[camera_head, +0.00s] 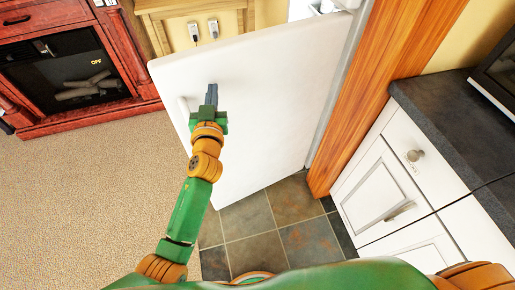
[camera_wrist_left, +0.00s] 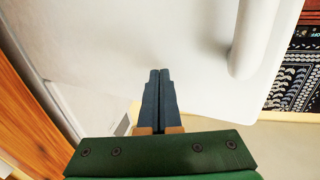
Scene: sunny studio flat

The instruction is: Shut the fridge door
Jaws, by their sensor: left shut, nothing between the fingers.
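The white fridge door (camera_head: 255,85) stands open in the head view, swung out to the left from the fridge beside the wooden panel. Its pale handle (camera_head: 183,110) is near the door's left edge. My left gripper (camera_head: 211,92) is shut and empty, in front of the door's outer face, to the right of the handle. In the left wrist view the shut fingers (camera_wrist_left: 158,75) point at the white door (camera_wrist_left: 110,40), with the handle (camera_wrist_left: 255,38) to their right. I cannot tell whether the fingertips touch the door. My right gripper is not in view.
A wooden panel (camera_head: 375,75) stands right of the fridge. White cabinets (camera_head: 385,190) with a dark countertop (camera_head: 440,115) are at the right. A red fireplace (camera_head: 75,75) is at the upper left. Carpet (camera_head: 80,200) at the left is clear; dark tiles lie below the door.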

